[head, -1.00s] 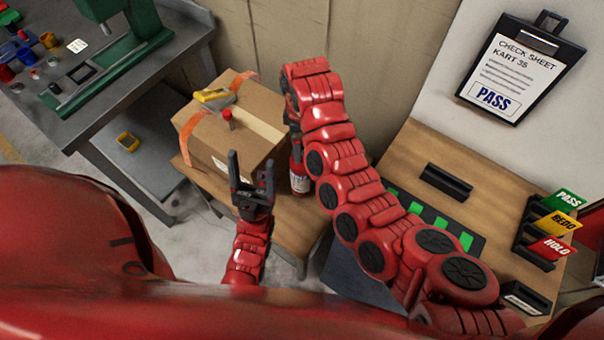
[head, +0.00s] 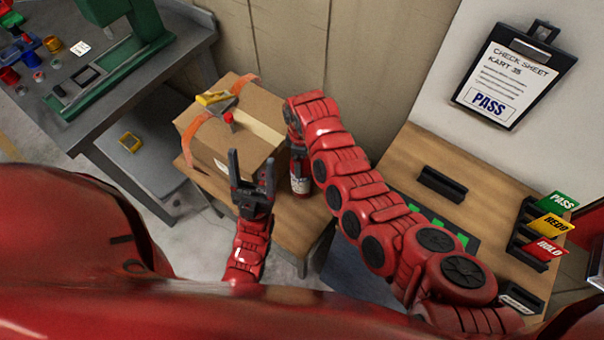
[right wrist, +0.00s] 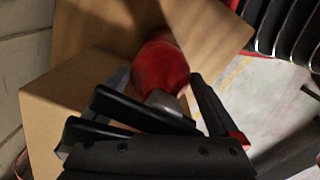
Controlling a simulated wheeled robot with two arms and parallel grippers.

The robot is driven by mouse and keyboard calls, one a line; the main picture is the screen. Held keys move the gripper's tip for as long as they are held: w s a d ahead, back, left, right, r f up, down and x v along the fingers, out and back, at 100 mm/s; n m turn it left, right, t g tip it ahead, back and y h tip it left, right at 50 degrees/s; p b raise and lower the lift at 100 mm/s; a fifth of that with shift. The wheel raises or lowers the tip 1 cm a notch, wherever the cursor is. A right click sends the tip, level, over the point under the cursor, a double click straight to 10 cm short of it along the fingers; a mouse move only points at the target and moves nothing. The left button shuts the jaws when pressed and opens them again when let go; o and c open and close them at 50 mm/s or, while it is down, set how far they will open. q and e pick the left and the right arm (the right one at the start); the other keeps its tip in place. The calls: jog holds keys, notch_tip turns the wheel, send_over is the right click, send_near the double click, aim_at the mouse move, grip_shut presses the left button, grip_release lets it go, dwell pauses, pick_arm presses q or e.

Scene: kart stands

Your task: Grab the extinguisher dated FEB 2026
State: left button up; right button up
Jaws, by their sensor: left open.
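A red extinguisher (head: 300,184) with a pale label stands on the wooden stand beside the cardboard box. Its date is too small to read. My right gripper (head: 294,138) is at its top, coming from above; the arm hides much of it. In the right wrist view the red body and grey neck of the extinguisher (right wrist: 160,68) show between the dark fingers of my right gripper (right wrist: 148,104). I cannot tell whether the fingers touch it. My left gripper (head: 251,170) is open and empty, in front of the box.
The cardboard box (head: 225,145) carries a yellow-handled tool (head: 216,98) and orange tape, close left of the extinguisher. A wooden desk (head: 420,150) with card holders is at right, a grey workbench (head: 150,100) at left. A check-sheet clipboard (head: 510,75) hangs on the wall.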

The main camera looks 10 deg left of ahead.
jog(key=c, duration=1.4)
grip_shut()
jog(key=shift+r, duration=0.2)
